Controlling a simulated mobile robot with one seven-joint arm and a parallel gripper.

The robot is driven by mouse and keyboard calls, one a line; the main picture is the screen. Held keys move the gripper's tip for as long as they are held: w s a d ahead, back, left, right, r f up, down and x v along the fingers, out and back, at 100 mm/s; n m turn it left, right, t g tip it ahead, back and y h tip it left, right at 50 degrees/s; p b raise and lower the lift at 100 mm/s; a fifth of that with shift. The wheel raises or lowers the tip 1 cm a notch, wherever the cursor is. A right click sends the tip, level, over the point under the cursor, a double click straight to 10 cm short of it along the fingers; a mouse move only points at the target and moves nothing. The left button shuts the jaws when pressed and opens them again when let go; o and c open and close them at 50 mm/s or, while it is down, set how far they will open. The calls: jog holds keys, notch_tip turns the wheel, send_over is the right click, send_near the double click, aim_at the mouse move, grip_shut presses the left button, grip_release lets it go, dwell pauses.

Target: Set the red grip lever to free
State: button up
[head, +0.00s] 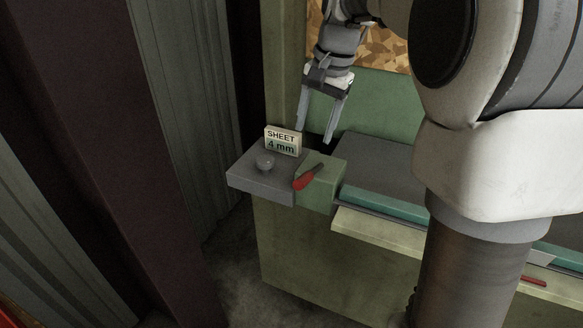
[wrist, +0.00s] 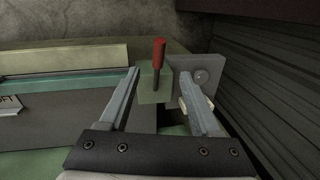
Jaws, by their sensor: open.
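The red grip lever (head: 305,179) sits on a green block (head: 325,182) at the left end of the machine. In the head view its red grip points down and to the left. In the wrist view the lever (wrist: 158,56) stands beyond my fingertips, between the lines of the two fingers. My gripper (head: 316,134) is open and empty, above and behind the green block. It also shows open in the wrist view (wrist: 160,70). I see no contact between the fingers and the lever. No marking for "free" is legible.
A grey block with a round knob (head: 265,161) adjoins the green block on the left. A sign (head: 282,141) reading "SHEET 4 mm" stands behind the knob. The machine bed (head: 385,172) extends right. A ribbed grey wall (head: 185,100) stands at the left.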

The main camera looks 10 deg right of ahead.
aim_at(301, 179)
jog(key=f, duration=0.5)
jog(key=w+a+f+b, duration=0.1)
jog(key=f, duration=0.5)
jog(key=a+f, duration=0.1)
jog(key=f, duration=0.4)
jog(key=shift+w+a+f, duration=0.2)
jog(key=shift+w+f, duration=0.2)
grip_shut()
dwell(0.5)
